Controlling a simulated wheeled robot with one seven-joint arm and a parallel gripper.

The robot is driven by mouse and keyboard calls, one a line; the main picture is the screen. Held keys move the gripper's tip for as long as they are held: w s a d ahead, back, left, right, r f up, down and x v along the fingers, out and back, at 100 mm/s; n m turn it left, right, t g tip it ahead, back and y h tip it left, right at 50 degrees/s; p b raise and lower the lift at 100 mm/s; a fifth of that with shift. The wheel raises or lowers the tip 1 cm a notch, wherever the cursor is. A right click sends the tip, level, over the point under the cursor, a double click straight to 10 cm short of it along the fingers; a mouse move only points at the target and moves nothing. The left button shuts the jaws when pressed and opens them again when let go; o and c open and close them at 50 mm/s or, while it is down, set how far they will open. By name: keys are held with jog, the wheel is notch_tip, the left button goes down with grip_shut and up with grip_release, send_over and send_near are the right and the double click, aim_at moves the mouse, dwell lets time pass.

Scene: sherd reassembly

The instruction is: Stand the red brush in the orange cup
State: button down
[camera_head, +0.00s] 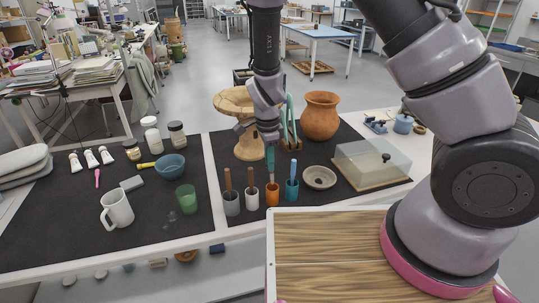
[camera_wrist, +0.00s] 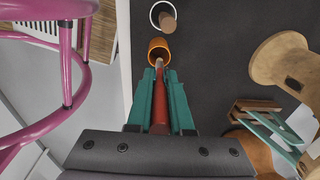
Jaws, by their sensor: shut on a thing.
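The orange cup (camera_head: 272,196) stands upright on the black mat, in a row of similar cups. My gripper (camera_head: 270,160) is above it, pointing down, with its teal fingers shut on the red brush (camera_head: 270,176). In the wrist view the red brush (camera_wrist: 160,112) lies between the fingers (camera_wrist: 160,95), and its pale tip overlaps the mouth of the orange cup (camera_wrist: 153,43). The brush looks nearly upright. I cannot tell how deep its lower end is inside the cup.
A grey cup (camera_head: 232,208) and a white cup (camera_head: 252,201) with brown-handled brushes stand left of the orange cup. A blue cup (camera_head: 291,194) with a blue brush stands close right. A wooden stand (camera_head: 249,148), terracotta pot (camera_head: 320,116) and grey dish (camera_head: 319,177) are nearby.

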notch_tip(320, 180, down, 7)
dwell(0.8)
jog(key=c, duration=0.7)
grip_release()
jog(key=shift+c, duration=0.2)
jog(key=r, duration=1)
jog(key=shift+s+a+r, duration=0.15)
jog(key=shift+s+r, duration=0.15)
jog(key=shift+r, duration=0.1)
